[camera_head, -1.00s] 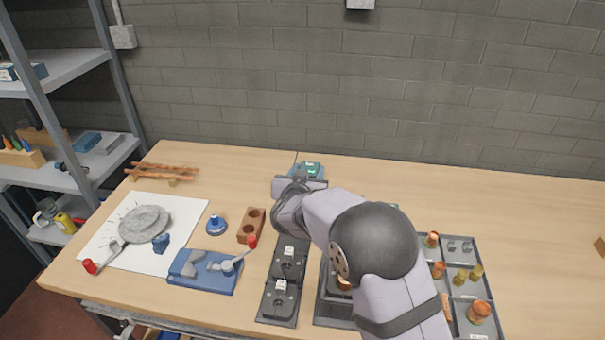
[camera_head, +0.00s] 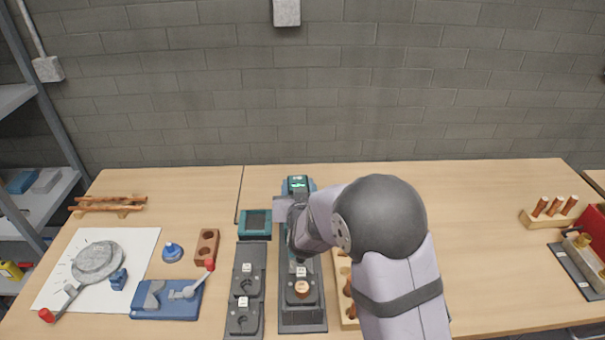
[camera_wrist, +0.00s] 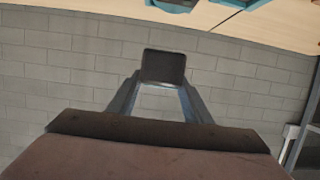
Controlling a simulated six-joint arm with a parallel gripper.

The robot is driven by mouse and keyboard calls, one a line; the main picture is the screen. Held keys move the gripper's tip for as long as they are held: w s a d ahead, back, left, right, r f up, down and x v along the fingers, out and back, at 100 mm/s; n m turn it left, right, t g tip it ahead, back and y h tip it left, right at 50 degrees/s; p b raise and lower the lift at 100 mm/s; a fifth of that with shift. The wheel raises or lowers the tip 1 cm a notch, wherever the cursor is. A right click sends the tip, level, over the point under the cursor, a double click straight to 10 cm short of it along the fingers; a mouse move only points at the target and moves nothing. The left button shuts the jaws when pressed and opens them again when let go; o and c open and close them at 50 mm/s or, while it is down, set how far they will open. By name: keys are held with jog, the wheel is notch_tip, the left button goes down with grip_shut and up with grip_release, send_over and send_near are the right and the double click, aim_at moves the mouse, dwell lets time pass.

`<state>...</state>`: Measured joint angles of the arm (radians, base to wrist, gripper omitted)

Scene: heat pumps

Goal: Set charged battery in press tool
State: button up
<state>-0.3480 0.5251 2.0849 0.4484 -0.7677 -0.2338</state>
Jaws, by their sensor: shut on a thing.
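My gripper (camera_head: 290,203) is at the back of the right-hand dark base and appears shut on the battery (camera_head: 298,185), a teal and black block with a lit green face. The fingertips are mostly hidden by my arm. The press tool seems to be the teal shape behind and under my gripper; little of it shows, so I cannot tell whether the battery touches it. The charger (camera_head: 255,222), teal with a dark top, stands just left and looks empty. In the wrist view, teal parts are cut off at the top edge, and the grip itself is unclear.
A copper fitting (camera_head: 302,288) sits on the right-hand dark base (camera_head: 303,327). Left are a dark fixture (camera_head: 243,300), a blue bender (camera_head: 165,305), a brown block (camera_head: 207,246) and a white sheet (camera_head: 60,285). A rack of copper pieces (camera_head: 548,207) stands far right.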

jog(key=shift+w+r+h, duration=0.15)
jog(key=shift+r+h, duration=0.1)
jog(key=shift+h, duration=0.05)
jog(key=shift+f+b, duration=0.75)
jog(key=shift+f, duration=0.15)
dwell(0.5)
